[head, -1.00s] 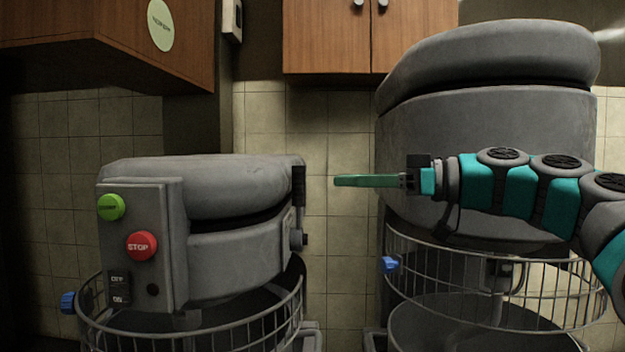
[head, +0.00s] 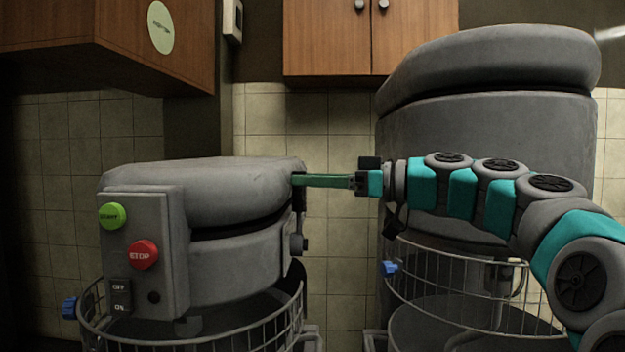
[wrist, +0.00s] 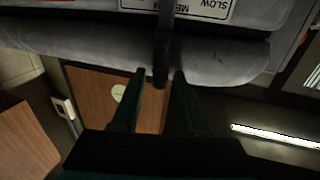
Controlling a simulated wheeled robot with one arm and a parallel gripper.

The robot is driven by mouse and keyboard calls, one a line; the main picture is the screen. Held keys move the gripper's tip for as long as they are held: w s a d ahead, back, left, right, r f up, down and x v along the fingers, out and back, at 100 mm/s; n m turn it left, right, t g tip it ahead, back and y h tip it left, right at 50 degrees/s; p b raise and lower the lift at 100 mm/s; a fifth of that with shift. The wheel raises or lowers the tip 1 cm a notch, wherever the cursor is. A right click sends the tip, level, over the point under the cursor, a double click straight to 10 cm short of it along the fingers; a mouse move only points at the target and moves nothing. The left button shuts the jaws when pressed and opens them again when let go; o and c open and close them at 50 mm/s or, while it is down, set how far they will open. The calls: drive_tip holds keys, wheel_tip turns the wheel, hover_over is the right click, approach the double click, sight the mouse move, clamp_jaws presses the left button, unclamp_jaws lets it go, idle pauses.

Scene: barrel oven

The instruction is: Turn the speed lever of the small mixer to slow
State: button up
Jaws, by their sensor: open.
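The small mixer (head: 240,245) is grey and stands at the left in the head view. Its speed lever (wrist: 165,30) is a dark bar in the wrist view, with its end between my fingertips. A white label (wrist: 195,7) beside it reads SLOW, with a partly cut-off word starting with M to the left. My gripper (head: 298,180) reaches the mixer's right side, with green fingers. In the wrist view my gripper (wrist: 161,74) is open, one finger on each side of the lever. I cannot tell whether either finger touches it. In the head view the fingers partly cover the lever.
A large grey mixer (head: 480,150) with a wire guard (head: 470,290) stands behind my arm at the right. The small mixer has a wire bowl guard (head: 250,338) and green and red buttons (head: 143,254). Wooden cabinets (head: 350,40) hang above.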

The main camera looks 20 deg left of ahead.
clamp_jaws()
idle(1.3)
